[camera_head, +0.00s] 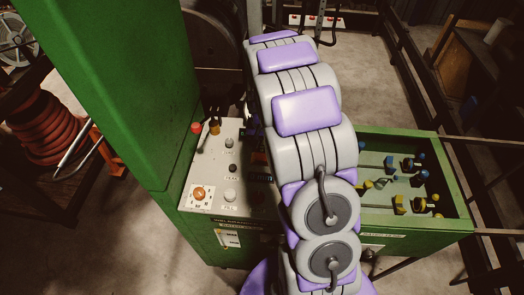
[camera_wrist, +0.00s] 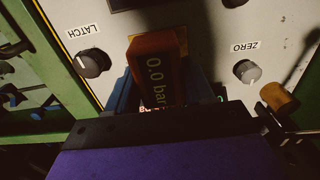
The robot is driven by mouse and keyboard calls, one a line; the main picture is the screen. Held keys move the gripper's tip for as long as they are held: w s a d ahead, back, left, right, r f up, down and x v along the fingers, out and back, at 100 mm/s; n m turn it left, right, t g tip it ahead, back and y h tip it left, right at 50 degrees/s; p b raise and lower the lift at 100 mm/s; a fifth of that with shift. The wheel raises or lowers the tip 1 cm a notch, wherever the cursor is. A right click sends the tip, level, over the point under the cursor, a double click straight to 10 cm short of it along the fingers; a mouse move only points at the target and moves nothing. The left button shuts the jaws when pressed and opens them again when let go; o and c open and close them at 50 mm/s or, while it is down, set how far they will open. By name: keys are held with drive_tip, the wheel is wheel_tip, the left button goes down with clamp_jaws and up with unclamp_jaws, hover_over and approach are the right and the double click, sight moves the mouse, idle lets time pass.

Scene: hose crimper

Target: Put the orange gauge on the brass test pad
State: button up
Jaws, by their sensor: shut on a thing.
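The orange gauge (camera_wrist: 153,62) shows in the wrist view as a dark orange block with a lit "0.0 bar" readout. My gripper (camera_wrist: 157,96) is shut on it, with blue parts close on both sides of the gauge. The gauge is over the pale control panel, between the LATCH and ZERO knobs; I cannot tell whether it touches the panel. In the head view my arm hides most of the gripper, and a small orange patch shows at its left edge.
The pale panel (camera_head: 190,172) carries several knobs, a red button (camera_head: 196,127) and an orange round control (camera_head: 199,193). In the wrist view, the LATCH knob (camera_wrist: 93,63), ZERO knob (camera_wrist: 247,71) and a brass-coloured cylinder (camera_wrist: 279,97) stand near the gripper. A green tray (camera_head: 462,208) holds several fittings at right.

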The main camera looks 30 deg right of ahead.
sight(262, 151)
drive_tip(key=shift+w, duration=0.25)
wheel_tip(262, 151, down, 3)
drive_tip(key=shift+s+a+r+b, duration=0.1)
drive_tip(key=shift+b, duration=0.3)
drive_tip(key=shift+f, duration=0.45)
drive_tip(key=shift+d, duration=0.25)
drive_tip(key=o, duration=1.4)
drive_tip(key=shift+a, duration=0.1)
